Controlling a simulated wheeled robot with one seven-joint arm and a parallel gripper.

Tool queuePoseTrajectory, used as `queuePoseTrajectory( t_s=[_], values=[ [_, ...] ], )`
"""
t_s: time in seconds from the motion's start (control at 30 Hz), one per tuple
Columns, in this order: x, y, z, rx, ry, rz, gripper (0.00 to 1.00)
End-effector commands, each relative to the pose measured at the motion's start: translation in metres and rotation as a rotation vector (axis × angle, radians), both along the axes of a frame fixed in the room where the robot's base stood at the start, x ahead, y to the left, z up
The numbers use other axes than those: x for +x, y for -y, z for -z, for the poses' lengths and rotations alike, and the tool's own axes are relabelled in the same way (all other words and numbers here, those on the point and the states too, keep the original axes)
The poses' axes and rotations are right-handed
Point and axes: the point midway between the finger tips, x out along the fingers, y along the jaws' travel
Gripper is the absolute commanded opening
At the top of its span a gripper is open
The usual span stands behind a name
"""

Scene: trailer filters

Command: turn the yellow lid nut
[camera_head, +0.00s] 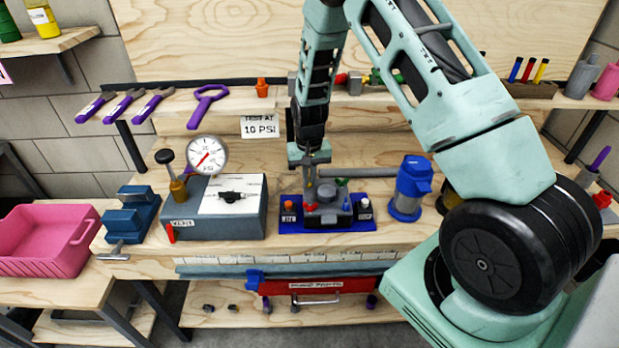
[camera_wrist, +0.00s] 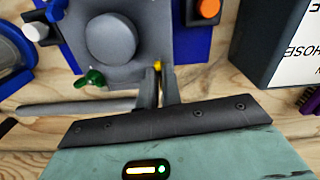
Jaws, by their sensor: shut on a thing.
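The yellow lid nut (camera_wrist: 157,65) shows only as a small yellow patch at the fingertips, at the edge of a grey lid with a round raised middle (camera_wrist: 110,45). My gripper (camera_wrist: 160,78) is shut on the nut, and its fingers hide most of it. In the head view my gripper (camera_head: 311,178) points down at the grey filter unit (camera_head: 327,212), which sits on a blue base (camera_head: 365,226) on the bench. The nut cannot be made out there. A green knob (camera_wrist: 92,78) sits at another lid edge, apart from my fingers.
A grey box with a pressure gauge (camera_head: 207,156) stands left of the base. A blue canister (camera_head: 409,188) stands to its right. A grey rod (camera_wrist: 75,107) runs beside my fingers. A pink bin (camera_head: 45,240) is far left. Bare bench lies in front of the base.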

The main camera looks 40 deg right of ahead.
Motion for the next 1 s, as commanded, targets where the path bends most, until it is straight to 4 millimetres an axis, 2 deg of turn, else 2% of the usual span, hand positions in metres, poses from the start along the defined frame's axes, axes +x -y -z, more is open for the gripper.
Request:
queuePoseTrajectory(
  t_s=[0.3, 0.83, 0.9, 1.0],
  values=[
    [0.0006, -0.0005, -0.0003, 0.000, 0.001, 0.110, 0.00],
    [0.0006, -0.0005, -0.0005, 0.000, 0.001, 0.129, 0.00],
    [0.0006, -0.0005, -0.0005, 0.000, 0.001, 0.129, 0.26],
    [0.0006, -0.0005, -0.0004, 0.000, 0.000, 0.129, 0.28]
  ],
)
